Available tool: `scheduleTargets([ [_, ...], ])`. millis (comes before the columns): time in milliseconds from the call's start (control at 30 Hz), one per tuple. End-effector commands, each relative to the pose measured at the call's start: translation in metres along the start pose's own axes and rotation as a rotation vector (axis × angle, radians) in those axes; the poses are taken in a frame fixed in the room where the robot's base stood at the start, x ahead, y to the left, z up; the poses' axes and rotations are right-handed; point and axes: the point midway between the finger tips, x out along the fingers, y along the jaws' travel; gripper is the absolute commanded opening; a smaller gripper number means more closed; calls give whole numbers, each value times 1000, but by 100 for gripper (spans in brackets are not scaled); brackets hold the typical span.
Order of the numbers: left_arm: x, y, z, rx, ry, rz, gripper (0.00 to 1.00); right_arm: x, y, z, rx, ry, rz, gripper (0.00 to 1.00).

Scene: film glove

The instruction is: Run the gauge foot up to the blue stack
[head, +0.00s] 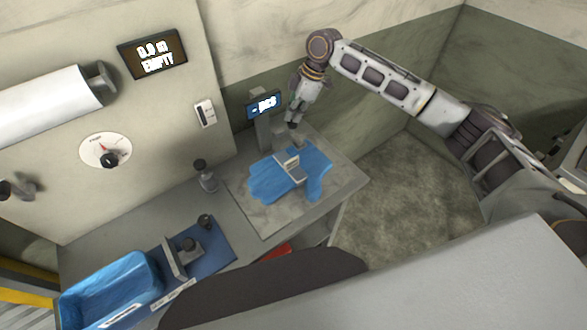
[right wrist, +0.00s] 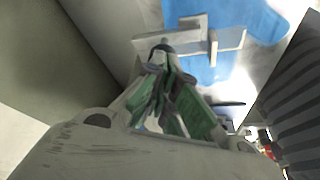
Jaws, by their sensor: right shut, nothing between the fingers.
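The blue stack (head: 262,184), flat and glove-shaped, lies on a grey plate (head: 250,215) on the bench. A small pale grey metal piece with a crossbar (head: 291,168) sits over its middle; I take it for the gauge foot but cannot be sure. In the right wrist view the crossbar (right wrist: 226,40) lies across the blue stack (right wrist: 207,70). My right gripper (head: 295,138) is shut and empty, pointing down behind the stack. In the right wrist view its fingertips (right wrist: 162,52) overlap the crossbar's left part; contact cannot be told. My left gripper is out of view.
A post with a lit display (head: 264,106) stands just left of my right gripper. A dark-knobbed post (head: 205,176) stands left of the plate. A blue tray (head: 110,285) and a blue mat with a metal fixture (head: 185,248) are at front left. The wall has a dial (head: 105,150).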

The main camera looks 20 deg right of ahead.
Motion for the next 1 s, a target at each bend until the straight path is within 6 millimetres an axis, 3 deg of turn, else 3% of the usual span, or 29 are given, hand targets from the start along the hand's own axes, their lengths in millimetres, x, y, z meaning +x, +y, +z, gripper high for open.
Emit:
scheduleTargets([
  [1000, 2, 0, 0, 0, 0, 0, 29, 18, 0, 6, 0, 0, -1, 0],
])
